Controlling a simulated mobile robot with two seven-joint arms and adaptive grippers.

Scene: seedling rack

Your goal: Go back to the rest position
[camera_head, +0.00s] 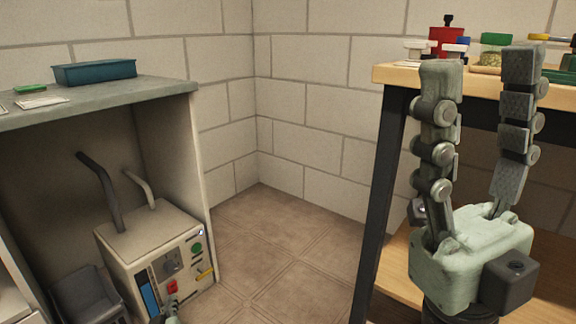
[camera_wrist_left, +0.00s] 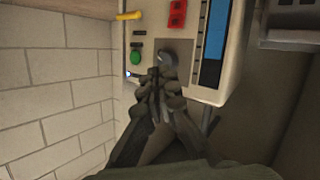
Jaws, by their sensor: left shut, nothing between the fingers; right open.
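My right gripper (camera_head: 480,64) stands upright at the right of the head view, with its two fingers wide apart and nothing between them. It is in front of the wooden-topped table. Only a small piece of my left gripper (camera_head: 168,319) shows at the bottom edge of the head view, low in front of the pale control box (camera_head: 150,232). In the left wrist view my left gripper (camera_wrist_left: 158,78) has its fingertips together and holds nothing. They overlap the grey panel with a knob on the box; I cannot tell whether they touch it.
The box bears a green button (camera_head: 196,248), a red switch (camera_head: 172,286) and a yellow lever (camera_head: 205,273). It stands under a grey shelf (camera_head: 130,97) carrying a blue tray (camera_head: 95,72). The wooden table (camera_head: 400,73) holds several small items. The floor (camera_head: 270,250) between is clear.

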